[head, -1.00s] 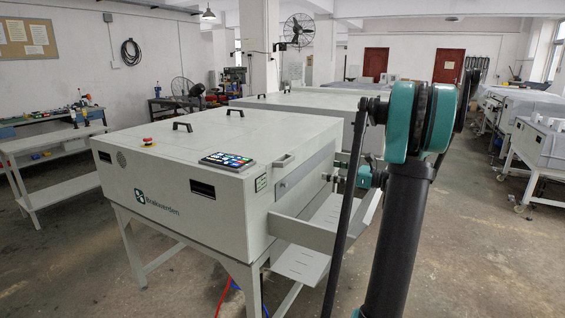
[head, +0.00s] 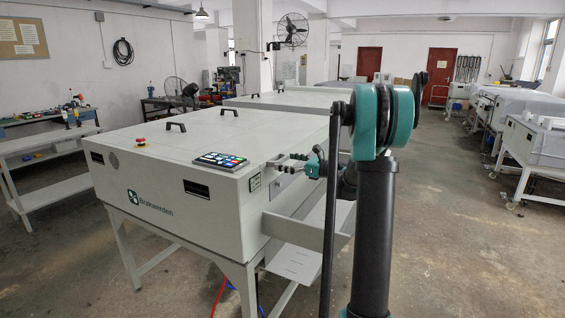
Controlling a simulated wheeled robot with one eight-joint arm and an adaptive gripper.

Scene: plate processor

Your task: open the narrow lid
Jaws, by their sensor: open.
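The narrow lid (head: 296,143) is the right-hand strip of the grey Brakwerden machine's top, and it looks shut and flat. Its grey handle (head: 271,165) is near the front right edge, partly covered by my gripper. My gripper (head: 272,162) is open, its fingers pointing left at the handle. I cannot tell whether the fingers touch the handle or are around it.
A touch panel (head: 219,160) lies left of the handle. A red emergency button (head: 141,141) and two black handles stand on the wide top. A grey side tray (head: 300,230) juts out below my arm.

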